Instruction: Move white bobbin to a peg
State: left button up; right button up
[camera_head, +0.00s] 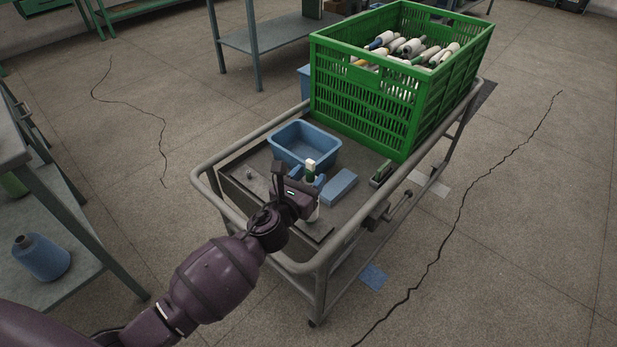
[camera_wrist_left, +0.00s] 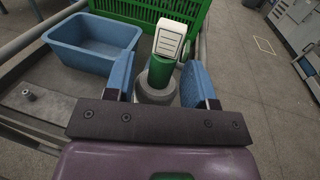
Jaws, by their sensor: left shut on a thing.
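My left gripper (camera_head: 309,179) is over the near part of the cart, its two blue fingers shut on the white bobbin (camera_head: 314,213). The bobbin is roughly upright, with a pale top and a green band above the fingers and a white part below them. In the left wrist view the fingers of the gripper (camera_wrist_left: 160,82) stand on either side of the bobbin's green part (camera_wrist_left: 160,72); a grey collar shows below it. A small peg (camera_head: 250,173) stands on a strip at the cart's left side; it also shows in the left wrist view (camera_wrist_left: 28,95). My right gripper is not in view.
A green crate (camera_head: 365,105) of bobbins fills the cart's far end. The cart's raised rail (camera_head: 232,228) surrounds the deck.

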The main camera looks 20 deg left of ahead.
pick_arm(q)
jog(key=shift+f, duration=0.55)
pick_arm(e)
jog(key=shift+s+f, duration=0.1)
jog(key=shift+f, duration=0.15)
pick_arm(q)
jog(key=o, duration=0.9)
jog(key=shift+b, duration=0.3)
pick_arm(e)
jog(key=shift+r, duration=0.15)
pick_arm(q)
jog(key=s, duration=0.3)
jog(key=s+a, duration=0.1)
jog(key=s, duration=0.6)
jog(key=shift+s+a+r+p, duration=0.1)
jog(key=shift+s+a+p, duration=0.1)
jog(key=shift+s+p, duration=0.2)
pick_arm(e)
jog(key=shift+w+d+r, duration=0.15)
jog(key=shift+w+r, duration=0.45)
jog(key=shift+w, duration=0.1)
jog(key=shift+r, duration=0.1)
